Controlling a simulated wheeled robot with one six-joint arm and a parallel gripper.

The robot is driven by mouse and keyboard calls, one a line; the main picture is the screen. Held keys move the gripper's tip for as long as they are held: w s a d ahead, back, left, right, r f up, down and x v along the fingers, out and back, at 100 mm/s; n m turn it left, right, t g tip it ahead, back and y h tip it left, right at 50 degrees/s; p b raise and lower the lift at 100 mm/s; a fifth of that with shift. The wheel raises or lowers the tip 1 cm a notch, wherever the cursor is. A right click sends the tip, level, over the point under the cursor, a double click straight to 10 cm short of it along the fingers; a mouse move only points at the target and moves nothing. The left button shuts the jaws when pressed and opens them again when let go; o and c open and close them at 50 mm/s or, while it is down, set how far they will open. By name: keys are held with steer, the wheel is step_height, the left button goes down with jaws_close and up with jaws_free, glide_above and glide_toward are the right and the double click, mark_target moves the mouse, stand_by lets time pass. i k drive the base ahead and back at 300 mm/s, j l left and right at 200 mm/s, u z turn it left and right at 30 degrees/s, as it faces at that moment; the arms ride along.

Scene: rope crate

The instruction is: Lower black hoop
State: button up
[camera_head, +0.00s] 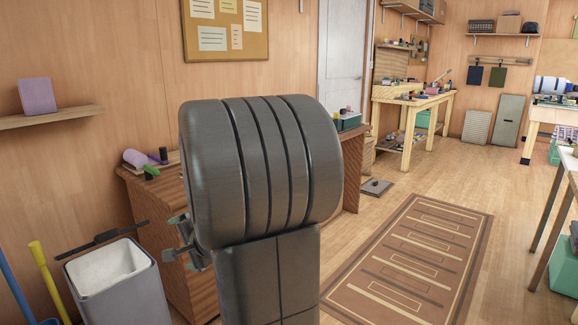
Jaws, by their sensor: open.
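I cannot make out a black hoop or a rope crate in this view. My gripper (173,237) is partly seen at the left of my large dark arm link, which hides much of the middle. Its two small grey-green fingers point left, apart and empty. They are in front of the wooden cabinet (150,215) in the picture, to the right of the bin. A thin black bar-like thing (103,238) shows above the bin's back rim; I cannot tell what it is.
A grey bin (150,302) stands at lower left, beside yellow (48,280) and blue (15,290) handles. A purple roll (136,158) and small items lie on the cabinet. A brown rug (415,255) covers open floor at right. A workbench (415,100) stands behind.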

mark_target(110, 235)
steer(key=l+u, duration=0.1)
steer(key=u, duration=1.75)
